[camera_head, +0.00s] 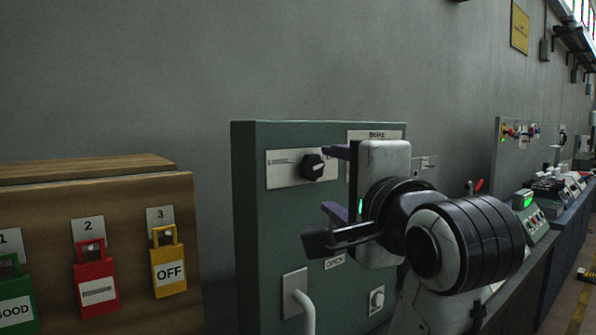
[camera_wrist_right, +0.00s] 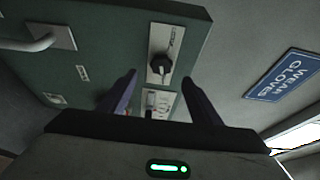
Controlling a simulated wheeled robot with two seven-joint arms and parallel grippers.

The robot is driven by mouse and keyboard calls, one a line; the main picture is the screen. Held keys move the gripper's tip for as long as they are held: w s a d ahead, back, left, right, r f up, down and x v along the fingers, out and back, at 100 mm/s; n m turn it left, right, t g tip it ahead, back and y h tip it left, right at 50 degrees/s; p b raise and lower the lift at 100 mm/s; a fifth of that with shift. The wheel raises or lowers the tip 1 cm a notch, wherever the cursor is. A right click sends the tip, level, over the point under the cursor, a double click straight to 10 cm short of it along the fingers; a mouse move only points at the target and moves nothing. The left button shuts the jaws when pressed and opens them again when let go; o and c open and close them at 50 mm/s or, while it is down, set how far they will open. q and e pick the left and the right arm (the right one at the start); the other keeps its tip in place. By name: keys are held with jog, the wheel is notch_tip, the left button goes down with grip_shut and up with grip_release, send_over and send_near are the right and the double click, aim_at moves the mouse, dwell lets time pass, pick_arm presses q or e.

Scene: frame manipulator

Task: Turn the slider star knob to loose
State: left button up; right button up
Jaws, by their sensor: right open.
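The black star knob (camera_head: 313,167) sits on a pale label plate (camera_head: 284,169) near the top of a green panel (camera_head: 262,225). In the right wrist view the knob (camera_wrist_right: 159,68) shows ahead of the fingers, on its label plate (camera_wrist_right: 164,42). The print on the plate is too small to read. My right gripper (camera_head: 337,182) is open and empty. Its fingers show in the right wrist view (camera_wrist_right: 159,92), one to each side of the knob's line. The upper finger looks close to the knob in the head view; I cannot tell the gap. My left gripper is not in view.
A curved pale handle (camera_head: 304,308) sticks out low on the panel, near an OPEN label (camera_head: 334,262). A wooden box (camera_head: 97,205) with green, red (camera_head: 96,277) and yellow (camera_head: 169,264) tagged padlocks stands at left. More control panels (camera_head: 519,150) line the wall at right.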

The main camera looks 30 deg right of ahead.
aim_at(314, 169)
jog(key=p+x, duration=0.2)
jog(key=x, duration=0.6)
jog(key=shift+s+d+r+p, duration=0.1)
jog(key=shift+p, duration=0.3)
jog(key=shift+x, duration=0.8)
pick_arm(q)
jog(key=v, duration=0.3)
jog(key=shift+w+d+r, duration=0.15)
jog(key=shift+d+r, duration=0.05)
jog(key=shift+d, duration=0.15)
pick_arm(e)
jog(key=shift+c, duration=0.4)
jog(key=c, duration=1)
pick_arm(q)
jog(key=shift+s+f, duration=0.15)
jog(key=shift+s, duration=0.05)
pick_arm(e)
jog(key=shift+o, duration=0.2)
